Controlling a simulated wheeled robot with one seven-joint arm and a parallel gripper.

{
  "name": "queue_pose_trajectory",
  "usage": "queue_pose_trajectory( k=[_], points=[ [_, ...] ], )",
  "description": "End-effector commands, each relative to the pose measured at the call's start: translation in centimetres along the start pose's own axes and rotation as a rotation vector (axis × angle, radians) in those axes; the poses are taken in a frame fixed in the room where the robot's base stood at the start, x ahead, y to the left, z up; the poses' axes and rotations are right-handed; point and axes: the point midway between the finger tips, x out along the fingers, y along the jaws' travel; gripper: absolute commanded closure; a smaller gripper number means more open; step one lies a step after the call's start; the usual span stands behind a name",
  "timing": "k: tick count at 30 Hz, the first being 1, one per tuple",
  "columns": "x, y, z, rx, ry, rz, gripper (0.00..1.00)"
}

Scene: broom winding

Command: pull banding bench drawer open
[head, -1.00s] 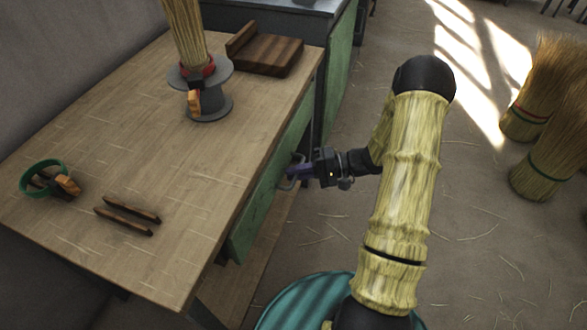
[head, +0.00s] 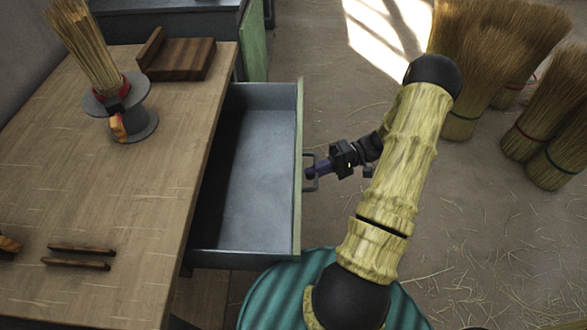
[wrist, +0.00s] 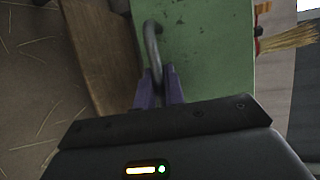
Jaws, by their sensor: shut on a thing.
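The banding bench (head: 150,198) stands at the left with a pale wooden top. Its drawer (head: 250,165) is pulled well out to the right, and its grey inside looks empty. The drawer has a green front, which fills much of the wrist view (wrist: 205,60). A grey metal bar handle (head: 311,160) sticks out from the front; it also shows in the wrist view (wrist: 152,45). My gripper (head: 313,173) is shut on this handle, its purple fingers on either side of the bar in the wrist view (wrist: 159,88).
On the bench are a bundle of broom straw (head: 85,45) in a grey spool stand (head: 135,118), a dark wooden block tray (head: 180,60) and two wooden strips (head: 78,257). Straw brooms (head: 490,60) stand on the floor at the right. Floor right of the drawer is mostly clear.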

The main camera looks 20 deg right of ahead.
Motion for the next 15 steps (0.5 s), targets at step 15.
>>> queue_pose_trajectory(
  k=[15],
  points=[
    [-0.74, 0.14, 0.12, -0.004, -0.014, 0.0, 1.0]
  ],
)
